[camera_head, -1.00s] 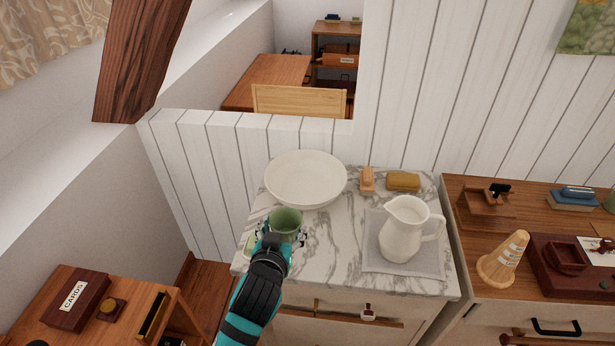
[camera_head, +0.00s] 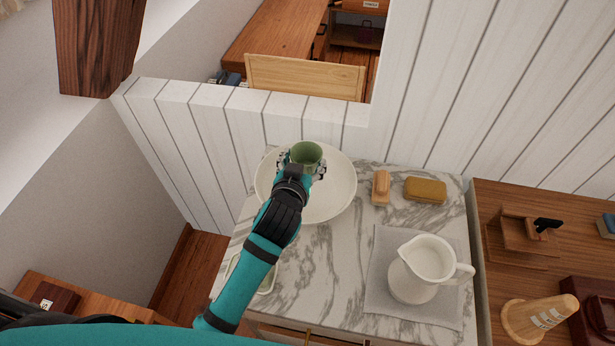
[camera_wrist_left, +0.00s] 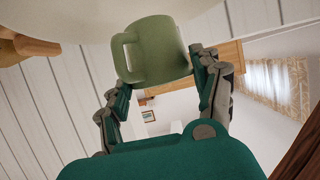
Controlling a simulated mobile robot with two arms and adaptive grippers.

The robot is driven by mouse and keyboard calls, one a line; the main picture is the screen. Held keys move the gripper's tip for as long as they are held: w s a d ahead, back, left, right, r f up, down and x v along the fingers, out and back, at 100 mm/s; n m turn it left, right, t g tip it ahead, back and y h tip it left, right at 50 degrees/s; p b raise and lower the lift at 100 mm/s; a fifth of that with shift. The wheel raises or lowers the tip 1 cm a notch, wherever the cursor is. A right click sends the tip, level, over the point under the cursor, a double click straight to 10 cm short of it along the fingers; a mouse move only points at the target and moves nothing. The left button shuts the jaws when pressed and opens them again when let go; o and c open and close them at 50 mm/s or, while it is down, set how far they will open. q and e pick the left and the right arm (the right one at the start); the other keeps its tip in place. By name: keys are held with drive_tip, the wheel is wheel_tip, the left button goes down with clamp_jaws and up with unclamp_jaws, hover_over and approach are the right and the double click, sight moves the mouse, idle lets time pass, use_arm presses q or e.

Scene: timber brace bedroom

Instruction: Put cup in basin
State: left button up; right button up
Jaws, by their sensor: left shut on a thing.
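The green cup (camera_head: 307,154) is held by my left gripper (camera_head: 303,168) over the white basin (camera_head: 335,195) in the head view. The gripper is shut on the cup, and the cup's open top faces up towards the head camera. In the left wrist view the cup (camera_wrist_left: 155,52) sits between the two fingers of the gripper (camera_wrist_left: 160,85), its handle to the left. The pale basin rim (camera_wrist_left: 60,22) shows at the top left there. I cannot tell whether the cup touches the basin. My right gripper is not in view.
A white pitcher (camera_head: 420,268) stands on a grey cloth (camera_head: 385,300) at the right of the marble top (camera_head: 310,290). A wooden brush (camera_head: 381,187) and a yellow-brown soap-like block (camera_head: 426,189) lie right of the basin. A low plank wall (camera_head: 210,120) stands behind.

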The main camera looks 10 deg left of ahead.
use_arm(q)
drive_tip(key=f, duration=0.8)
drive_tip(key=shift+s, duration=0.25)
drive_tip(key=shift+f, duration=0.1)
drive_tip(key=o, duration=0.9)
drive_tip(key=shift+f, duration=0.1)
drive_tip(key=o, duration=0.4)
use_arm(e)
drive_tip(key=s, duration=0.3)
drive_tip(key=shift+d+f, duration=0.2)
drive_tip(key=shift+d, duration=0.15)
